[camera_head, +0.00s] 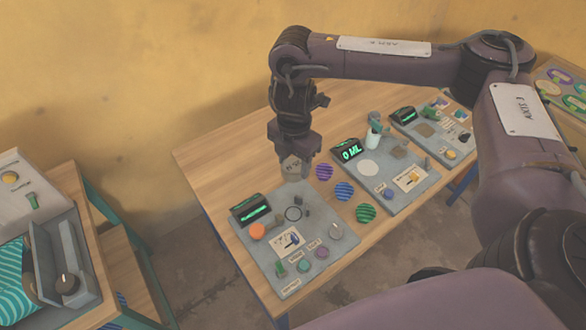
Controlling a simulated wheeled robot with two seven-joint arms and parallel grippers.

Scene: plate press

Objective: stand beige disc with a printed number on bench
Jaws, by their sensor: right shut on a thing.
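My right gripper (294,160) is above the back edge of the nearest grey panel on the wooden bench (215,160). It points down and is shut on the beige disc (293,169), which shows as a small pale shape between the fingers. The disc looks roughly upright, just above or touching the panel; I cannot tell which. Any printed number is too small to read. My left gripper is not in view.
Bare wood shows at the bench's back left.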

